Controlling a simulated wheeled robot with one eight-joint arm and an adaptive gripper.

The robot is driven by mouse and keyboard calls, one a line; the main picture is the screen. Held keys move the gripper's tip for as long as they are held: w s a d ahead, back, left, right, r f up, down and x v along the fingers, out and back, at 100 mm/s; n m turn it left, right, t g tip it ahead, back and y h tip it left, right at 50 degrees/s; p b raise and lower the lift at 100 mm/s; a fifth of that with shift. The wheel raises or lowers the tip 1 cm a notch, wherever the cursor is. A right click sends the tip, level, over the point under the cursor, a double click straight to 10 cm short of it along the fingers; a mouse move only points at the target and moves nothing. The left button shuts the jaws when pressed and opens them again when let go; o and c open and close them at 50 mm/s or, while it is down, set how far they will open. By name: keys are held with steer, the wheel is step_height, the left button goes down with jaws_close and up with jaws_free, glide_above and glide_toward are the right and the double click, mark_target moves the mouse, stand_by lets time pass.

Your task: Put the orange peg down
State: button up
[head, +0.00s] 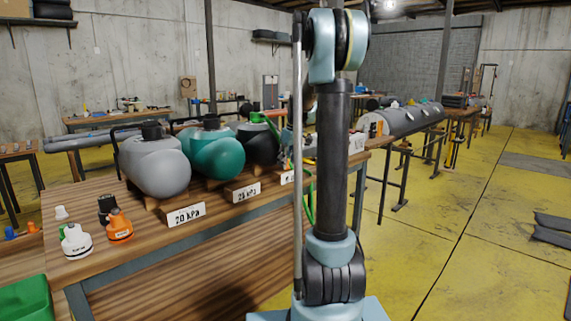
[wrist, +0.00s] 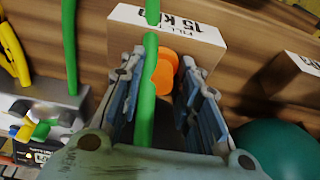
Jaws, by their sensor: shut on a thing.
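My gripper (wrist: 161,68) is shut on the orange peg (wrist: 168,68), which shows between the two fingers in the wrist view. A green hose (wrist: 145,95) runs across the view between the fingers and hides part of the peg. The peg is close to a white label block reading 15 kPa (wrist: 180,22), above the wooden table top (wrist: 85,72). I cannot tell whether the peg touches the table. In the head view my arm hides most of the gripper area, and I cannot make out the peg there.
Bare wood lies between the valves and labels.

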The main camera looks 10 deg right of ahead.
steer(key=shift+f, duration=0.1)
steer(key=o, duration=0.9)
steer(key=shift+c, duration=0.2)
steer(key=v, duration=1.2)
steer(key=shift+s, duration=0.2)
steer(key=s+f+m, duration=0.2)
steer(key=s+f, duration=0.6)
steer(key=s, duration=0.5)
steer(key=s+a+f+m+h, duration=0.1)
steer(key=s+f+m, duration=0.1)
steer(key=s+f, duration=0.6)
steer(key=s+a+f+m, duration=0.1)
steer(key=s+f+m, duration=0.2)
steer(key=s+f, duration=0.5)
steer(key=s, duration=1.2)
steer(key=shift+s+h, duration=0.25)
steer(key=shift+h, duration=0.15)
